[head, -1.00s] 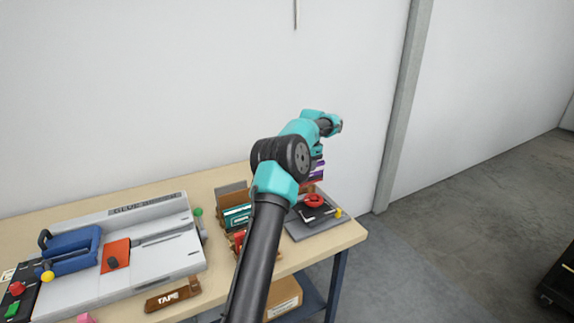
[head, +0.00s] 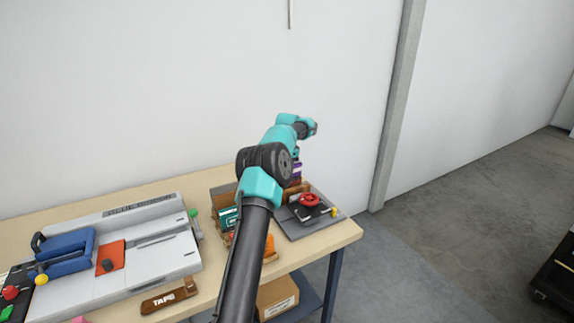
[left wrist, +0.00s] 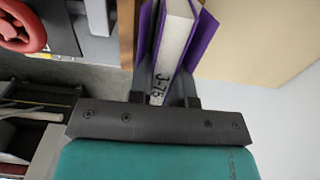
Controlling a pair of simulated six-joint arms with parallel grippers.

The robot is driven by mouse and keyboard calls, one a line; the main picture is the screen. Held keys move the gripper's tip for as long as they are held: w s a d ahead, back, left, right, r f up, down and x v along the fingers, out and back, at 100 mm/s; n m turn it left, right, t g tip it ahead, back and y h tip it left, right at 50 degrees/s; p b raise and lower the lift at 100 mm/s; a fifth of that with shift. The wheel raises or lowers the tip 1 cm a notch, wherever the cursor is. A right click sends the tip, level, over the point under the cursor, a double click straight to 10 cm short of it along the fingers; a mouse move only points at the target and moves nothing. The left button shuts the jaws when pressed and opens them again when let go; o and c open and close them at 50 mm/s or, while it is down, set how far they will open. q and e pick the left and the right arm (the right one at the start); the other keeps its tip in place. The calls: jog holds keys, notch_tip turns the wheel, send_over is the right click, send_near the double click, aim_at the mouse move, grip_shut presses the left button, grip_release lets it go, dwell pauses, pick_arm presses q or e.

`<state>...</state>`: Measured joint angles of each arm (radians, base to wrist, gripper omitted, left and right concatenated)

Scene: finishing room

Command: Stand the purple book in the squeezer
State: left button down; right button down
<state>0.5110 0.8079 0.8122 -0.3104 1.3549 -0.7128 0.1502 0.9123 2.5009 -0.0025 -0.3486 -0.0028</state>
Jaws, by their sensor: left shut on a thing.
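The purple book (left wrist: 205,35) is in the left wrist view, with purple covers around a white block marked J-75. My left gripper (left wrist: 167,92) is shut on it. In the head view a small part of the book (head: 298,171) shows under my wrist, above the far side of the squeezer; my arm hides the rest. The squeezer (head: 325,216) has a grey base, a red handwheel (head: 309,200) and brown wooden boards (head: 293,193). Its handwheel also shows in the left wrist view (left wrist: 22,27). Whether the book touches the boards cannot be told. My right gripper is not in view.
A rack with several books (head: 228,217) stands left of the squeezer, partly behind my arm. A large grey binding machine (head: 155,255) and a brown tape block (head: 171,296) lie farther left. The squeezer is near the table's right end (head: 345,235).

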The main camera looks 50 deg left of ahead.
pick_arm(q)
jog(key=shift+f, duration=2.15)
jog(key=shift+f, duration=0.65)
jog(key=c, duration=1.3)
grip_release()
jog(key=shift+c, duration=0.2)
jog(key=shift+r, duration=0.1)
jog(key=shift+r, duration=5.45)
